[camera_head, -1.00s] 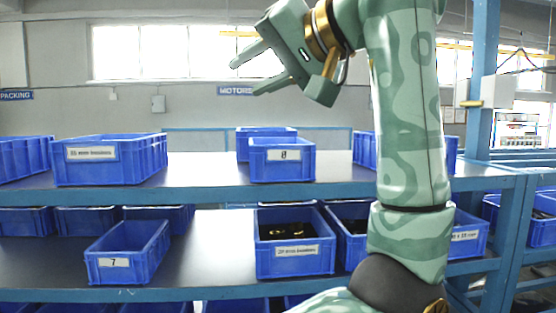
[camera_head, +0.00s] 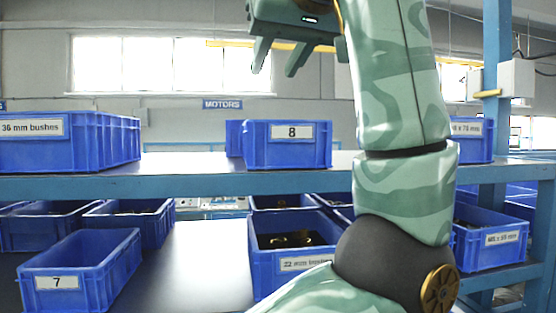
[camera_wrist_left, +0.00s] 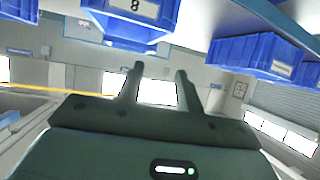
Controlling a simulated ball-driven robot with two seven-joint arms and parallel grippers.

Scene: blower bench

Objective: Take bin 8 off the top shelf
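Bin 8 (camera_head: 287,147) is a blue open-topped bin with a white "8" label, standing upright on the top shelf (camera_head: 190,187) near its front edge. It also shows at the top of the left wrist view (camera_wrist_left: 132,28), with its label turned over. My left gripper (camera_head: 280,58) is above bin 8 in the head view, fingers pointing down and apart, with nothing between them. In the left wrist view the fingers (camera_wrist_left: 158,88) are also spread and empty, clear of the bin. My right gripper is in neither view.
A bin labelled 36 mm bushes (camera_head: 68,145) stands left on the top shelf, with clear shelf between it and bin 8. Another blue bin (camera_head: 234,138) is close behind bin 8. Bin 7 (camera_head: 80,276) and several other bins fill the lower shelf. My arm blocks the right side.

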